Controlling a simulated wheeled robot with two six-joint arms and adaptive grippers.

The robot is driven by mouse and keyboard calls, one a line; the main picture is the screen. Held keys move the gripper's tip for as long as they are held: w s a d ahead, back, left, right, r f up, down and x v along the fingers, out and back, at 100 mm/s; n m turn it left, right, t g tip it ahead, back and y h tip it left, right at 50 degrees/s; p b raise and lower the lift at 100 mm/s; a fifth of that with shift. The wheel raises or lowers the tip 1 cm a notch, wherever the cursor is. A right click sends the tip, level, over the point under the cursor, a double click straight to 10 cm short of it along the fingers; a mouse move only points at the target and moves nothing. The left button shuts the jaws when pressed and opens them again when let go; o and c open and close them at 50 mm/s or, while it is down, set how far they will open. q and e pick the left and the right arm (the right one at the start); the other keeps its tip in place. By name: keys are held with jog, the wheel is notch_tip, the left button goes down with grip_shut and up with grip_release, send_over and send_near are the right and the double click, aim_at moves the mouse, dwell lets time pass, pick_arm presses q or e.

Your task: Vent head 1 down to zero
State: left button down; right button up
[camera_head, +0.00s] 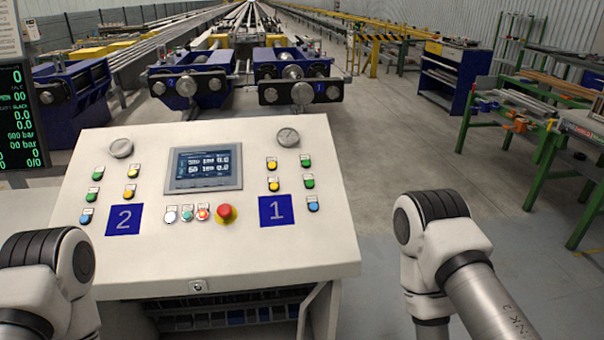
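The sloped white control console (230,258) stands in front of me. The gauge needle is too small to read. A display screen (203,167) sits in the middle; its small digits are hard to read. Behind the console is the blue head marked 1 (300,88). Only links of my arms show, at the lower left and lower right; both grippers are out of view.
A red mushroom button (226,214) sits at lower centre, beside a small lit red button (203,213). A dark readout board (20,118) stands left. Floor right of the console is clear.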

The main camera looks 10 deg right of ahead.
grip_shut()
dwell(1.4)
